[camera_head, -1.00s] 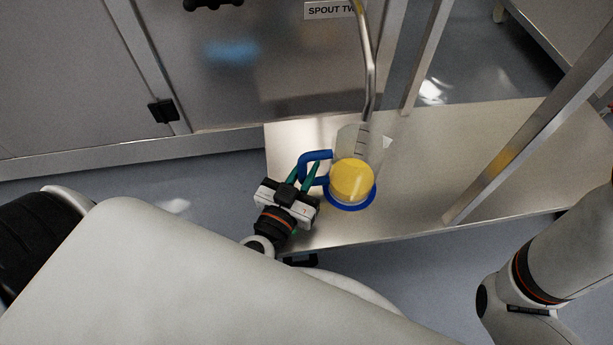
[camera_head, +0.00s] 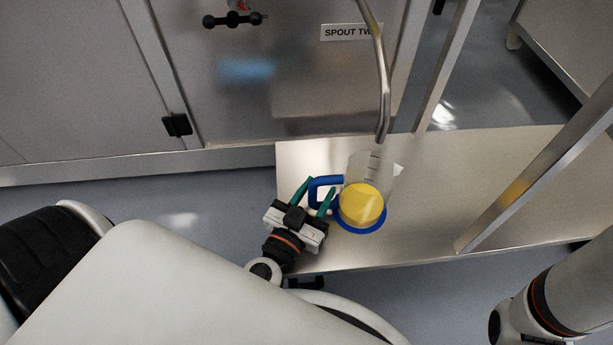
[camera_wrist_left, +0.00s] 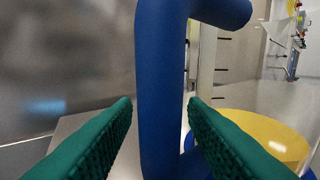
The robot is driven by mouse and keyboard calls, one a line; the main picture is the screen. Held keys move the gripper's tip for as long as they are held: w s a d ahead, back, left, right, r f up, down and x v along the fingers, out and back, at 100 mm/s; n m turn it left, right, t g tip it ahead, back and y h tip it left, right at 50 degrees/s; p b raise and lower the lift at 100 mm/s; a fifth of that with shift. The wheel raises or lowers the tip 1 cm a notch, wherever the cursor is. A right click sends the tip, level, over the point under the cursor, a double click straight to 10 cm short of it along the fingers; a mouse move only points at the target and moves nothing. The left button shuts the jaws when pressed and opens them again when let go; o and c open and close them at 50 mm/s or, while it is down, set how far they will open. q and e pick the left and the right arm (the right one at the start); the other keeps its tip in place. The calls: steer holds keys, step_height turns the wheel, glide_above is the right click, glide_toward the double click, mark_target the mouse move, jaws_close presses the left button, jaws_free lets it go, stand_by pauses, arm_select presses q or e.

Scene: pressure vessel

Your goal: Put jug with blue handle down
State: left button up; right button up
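The clear jug (camera_head: 364,204) with yellow contents and a blue base ring appears to stand upright on the metal platform (camera_head: 430,220). Its blue handle (camera_head: 322,184) points left, toward my left gripper. My left gripper (camera_head: 321,186) is open, its two green fingers on either side of the handle. In the left wrist view the handle (camera_wrist_left: 160,90) runs upright between the fingertips (camera_wrist_left: 160,106), with narrow gaps beside it. The yellow contents (camera_wrist_left: 265,135) show to the right there.
A bent metal spout (camera_head: 382,90) ends just above and behind the jug. A sign (camera_head: 350,32) is on the steel cabinet behind. A slanted metal post (camera_head: 530,180) rises at the right of the platform. Bare platform lies between the jug and that post.

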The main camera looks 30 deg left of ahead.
arm_select(q)
steer(key=s+b, duration=0.1)
steer(key=s, duration=0.9)
steer(key=shift+s, duration=1)
